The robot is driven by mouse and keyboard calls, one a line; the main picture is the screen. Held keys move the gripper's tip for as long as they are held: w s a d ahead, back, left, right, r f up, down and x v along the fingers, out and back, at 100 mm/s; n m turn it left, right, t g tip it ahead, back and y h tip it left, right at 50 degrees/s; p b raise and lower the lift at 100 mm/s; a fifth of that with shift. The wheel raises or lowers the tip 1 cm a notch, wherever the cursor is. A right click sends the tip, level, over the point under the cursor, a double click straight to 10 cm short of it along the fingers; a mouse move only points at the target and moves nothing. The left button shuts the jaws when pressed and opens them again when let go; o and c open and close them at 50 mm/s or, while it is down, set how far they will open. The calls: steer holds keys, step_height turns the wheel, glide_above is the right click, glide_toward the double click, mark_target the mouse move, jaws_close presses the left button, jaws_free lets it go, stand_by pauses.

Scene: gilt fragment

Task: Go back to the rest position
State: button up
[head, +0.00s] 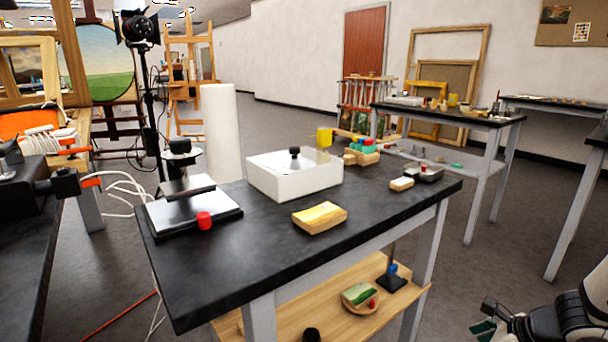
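My arm shows at the lower right of the head view, low beside the table and partly cut off by the picture's edge. My gripper (484,328) is at its end, over the floor and apart from the table. Its fingers are small and dark, and I cannot tell whether they are open or shut. I see nothing clearly held in it. A gilt, yellowish block (320,217) lies on the black tabletop (250,255) near its front edge, well away from my gripper.
On the table stand a white box (295,175), a dark flat plate (192,212) with a red cap (204,220), and small blocks at the far right. A wooden lower shelf (285,318) holds a bowl (361,298). Another table (448,113) stands behind; grey floor lies between.

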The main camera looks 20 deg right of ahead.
steer(key=w+a+r+n+g+y, duration=0.2)
steer(key=w+a+r+n, duration=0.2)
steer(key=a+r+n, duration=0.7)
steer(key=s+a+r+n+g+h, duration=0.1)
steer(key=s+a+r+n+g, duration=0.1)
steer(key=s+a+r+n, duration=0.5)
steer(key=s+a+r+n+g, duration=0.1)
steer(key=s+a+r+n, duration=0.15)
steer(key=a+n, duration=0.5)
steer(key=s+a+r+n+g+h, duration=0.1)
steer(key=s+r+n+h, duration=0.3)
steer(key=s, duration=0.6)
step_height(320, 180, up, 30)
steer(key=n+t+p, duration=0.1)
steer(key=t+p, duration=0.3)
steer(key=p, duration=2.5)
steer(key=shift+s+d+f+n+y, duration=0.15)
steer(key=shift+s+d+n+y, duration=0.1)
steer(key=shift+d+n+y, duration=0.1)
